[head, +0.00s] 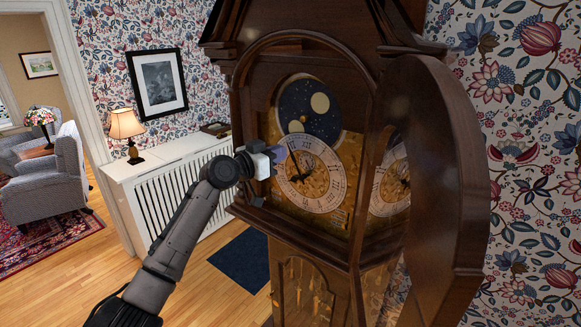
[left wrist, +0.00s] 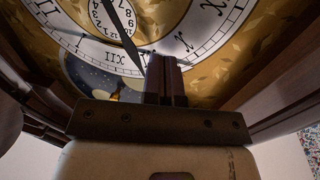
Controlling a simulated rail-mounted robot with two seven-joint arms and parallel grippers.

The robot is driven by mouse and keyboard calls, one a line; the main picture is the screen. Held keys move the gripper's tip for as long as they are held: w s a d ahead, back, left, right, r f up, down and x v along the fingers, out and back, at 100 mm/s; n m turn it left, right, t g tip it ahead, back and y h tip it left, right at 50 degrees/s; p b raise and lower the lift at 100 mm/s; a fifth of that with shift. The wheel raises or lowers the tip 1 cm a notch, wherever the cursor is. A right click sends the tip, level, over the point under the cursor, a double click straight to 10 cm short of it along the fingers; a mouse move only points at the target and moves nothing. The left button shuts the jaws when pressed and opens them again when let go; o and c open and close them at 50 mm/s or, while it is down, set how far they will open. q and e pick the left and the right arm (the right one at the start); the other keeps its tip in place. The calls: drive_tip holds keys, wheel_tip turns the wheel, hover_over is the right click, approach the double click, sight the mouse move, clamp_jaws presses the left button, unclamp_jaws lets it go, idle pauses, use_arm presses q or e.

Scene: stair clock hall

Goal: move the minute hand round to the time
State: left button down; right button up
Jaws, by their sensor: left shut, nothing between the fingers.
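The tall wooden clock stands in the middle of the head view with its round dial (head: 325,197) uncovered. The dark minute hand (head: 294,160) points up and slightly left there. In the left wrist view the minute hand (left wrist: 124,36) runs down from the top edge, its tip by the XII. My left gripper (head: 284,152) is at the dial's upper left edge, with its fingers shut and empty. In the left wrist view its fingers (left wrist: 165,78) are right beside the hand's tip; I cannot tell whether they touch. My right gripper is out of view.
The clock's hood door (head: 450,170) stands open on the right, and a second dial image shows beside the dial. A white radiator cover (head: 165,185) with a lamp (head: 127,126) stands left. A dark blue mat (head: 243,260) lies on the floor.

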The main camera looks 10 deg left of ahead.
use_arm(q)
drive_tip(key=shift+s+d+r+p, duration=0.15)
drive_tip(key=shift+d+r+p, duration=0.15)
drive_tip(key=shift+d+r, duration=0.05)
drive_tip(key=shift+s+d+r, duration=0.1)
drive_tip(key=shift+d+r, duration=0.05)
drive_tip(key=shift+d, duration=0.05)
drive_tip(key=shift+s+d+r+p, duration=0.15)
drive_tip(key=shift+d+p, duration=0.1)
drive_tip(key=shift+p, duration=0.15)
drive_tip(key=shift+d, duration=0.15)
drive_tip(key=shift+s+d+r, duration=0.15)
drive_tip(key=shift+d, duration=0.05)
idle(0.4)
drive_tip(key=shift+s+d+r+p, duration=0.15)
drive_tip(key=shift+s+d+p, duration=0.05)
drive_tip(key=shift+d+p, duration=0.3)
idle(0.3)
